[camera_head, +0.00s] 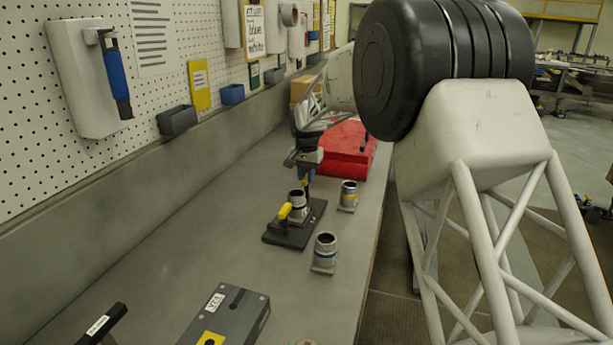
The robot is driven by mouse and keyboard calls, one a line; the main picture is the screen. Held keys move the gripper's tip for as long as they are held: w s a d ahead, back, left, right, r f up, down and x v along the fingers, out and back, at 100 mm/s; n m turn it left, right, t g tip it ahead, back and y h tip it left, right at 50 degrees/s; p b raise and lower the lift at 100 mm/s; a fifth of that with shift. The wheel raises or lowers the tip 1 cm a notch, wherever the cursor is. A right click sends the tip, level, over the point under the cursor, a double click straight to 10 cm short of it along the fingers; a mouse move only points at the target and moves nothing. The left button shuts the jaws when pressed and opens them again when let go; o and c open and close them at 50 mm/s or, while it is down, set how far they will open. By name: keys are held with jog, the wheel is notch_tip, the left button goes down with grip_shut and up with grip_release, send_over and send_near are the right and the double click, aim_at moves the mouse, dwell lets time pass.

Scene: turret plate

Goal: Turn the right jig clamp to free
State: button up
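A dark jig plate (277,236) lies on the grey bench, with a metal cup-like cylinder (298,207) standing on it. A clamp with a yellow handle (285,211) sits at the cylinder's near left side, its handle slanting down toward the left. A small yellow bit (305,184) shows behind the cylinder, under my gripper; I cannot tell whether it is a second clamp's handle. My gripper (308,178) points down over the far end of the plate. Its fingers are small and partly hidden, so contact and opening are unclear.
Two metal cups stand right of the jig, one farther (348,195) and one nearer (325,252). A red box (350,150) is behind. A grey labelled block (240,312) and a black handle (103,323) are in front. A pegboard wall (160,90) bounds the left.

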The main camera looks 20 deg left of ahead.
jog(key=o, duration=0.4)
jog(key=shift+r, duration=0.1)
jog(key=shift+r, duration=3.85)
